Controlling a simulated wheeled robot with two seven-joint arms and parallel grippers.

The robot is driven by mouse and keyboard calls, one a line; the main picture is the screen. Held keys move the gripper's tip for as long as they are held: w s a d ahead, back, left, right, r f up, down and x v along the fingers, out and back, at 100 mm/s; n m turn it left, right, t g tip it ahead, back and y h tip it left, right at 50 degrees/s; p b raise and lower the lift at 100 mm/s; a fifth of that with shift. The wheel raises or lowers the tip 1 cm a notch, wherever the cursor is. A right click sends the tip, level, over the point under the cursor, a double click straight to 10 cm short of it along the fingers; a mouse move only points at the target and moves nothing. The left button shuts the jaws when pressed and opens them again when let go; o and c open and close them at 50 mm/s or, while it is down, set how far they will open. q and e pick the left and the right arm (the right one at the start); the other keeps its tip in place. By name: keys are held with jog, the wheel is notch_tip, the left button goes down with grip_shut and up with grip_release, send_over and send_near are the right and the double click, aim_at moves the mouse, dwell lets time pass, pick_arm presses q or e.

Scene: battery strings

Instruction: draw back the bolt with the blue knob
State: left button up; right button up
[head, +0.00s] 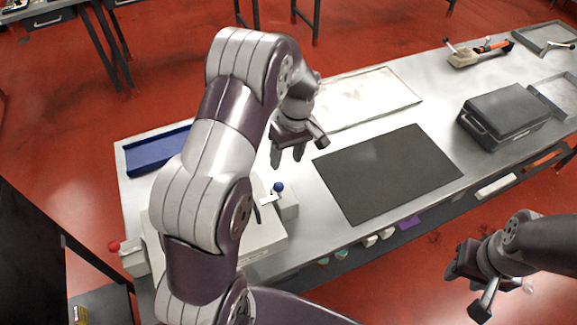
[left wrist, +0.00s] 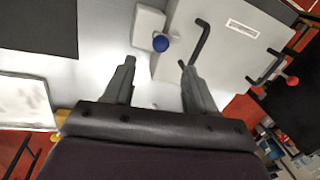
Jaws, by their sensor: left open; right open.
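The blue knob (head: 278,187) sits on a small pale block at the right side of a light grey box (head: 262,236), which my left arm partly hides. In the left wrist view the blue knob (left wrist: 161,43) shows ahead of the fingers, nearer the left finger's line. My left gripper (head: 287,158) is open and empty, above and apart from the knob; its fingers also show in the left wrist view (left wrist: 157,80). The bolt's rod is hard to make out. My right gripper (head: 470,290) is open and empty, off the table's front edge.
A black mat (head: 388,172) lies right of the knob. A red knob (head: 114,246) is at the box's left end, and a black bent handle (left wrist: 202,42) stands on the box. A blue tray (head: 155,150), pale panel (head: 365,98) and dark case (head: 503,115) are on the table.

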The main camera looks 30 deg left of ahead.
aim_at(280, 183)
pick_arm(q)
jog(key=shift+n, duration=0.4)
jog(key=f+p, duration=0.1)
jog(key=f, duration=0.3)
jog(key=s+a+f+p, duration=0.1)
jog(key=f, duration=0.2)
jog(key=f+p, duration=0.1)
jog(key=f, duration=0.3)
jog(key=shift+s+a+f, duration=0.35)
jog(key=shift+s+f, duration=0.1)
jog(key=shift+f, duration=0.15)
grip_shut()
pick_arm(e)
jog(key=r, duration=0.4)
jog(key=shift+s, duration=0.2)
